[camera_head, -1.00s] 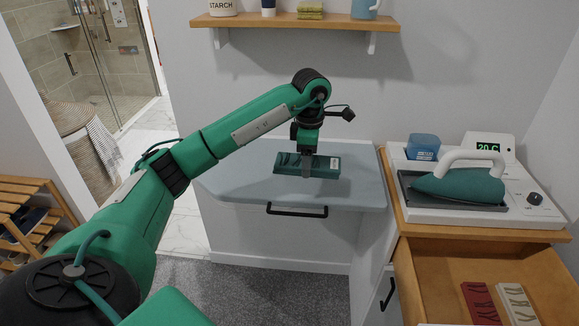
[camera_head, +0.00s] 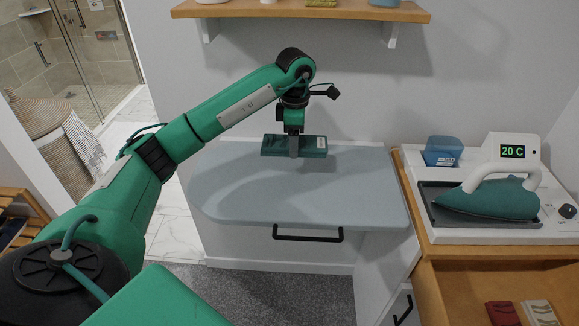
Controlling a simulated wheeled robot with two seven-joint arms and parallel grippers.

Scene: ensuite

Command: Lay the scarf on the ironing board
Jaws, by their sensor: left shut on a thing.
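The scarf (camera_head: 312,151) is a dark green folded strip with a pale tag at its right end. My left gripper (camera_head: 294,147) points down and is shut on the scarf near its middle. The scarf is held level over the back part of the ironing board (camera_head: 300,205), which is a grey-blue surface folded out from the wall. The scarf seems to be above the board, but the exact gap is hard to tell. My right gripper is not in view.
An open drawer (camera_head: 470,280) below holds folded red and cream cloths. A wooden shelf (camera_head: 300,12) is above. The board's front is clear.

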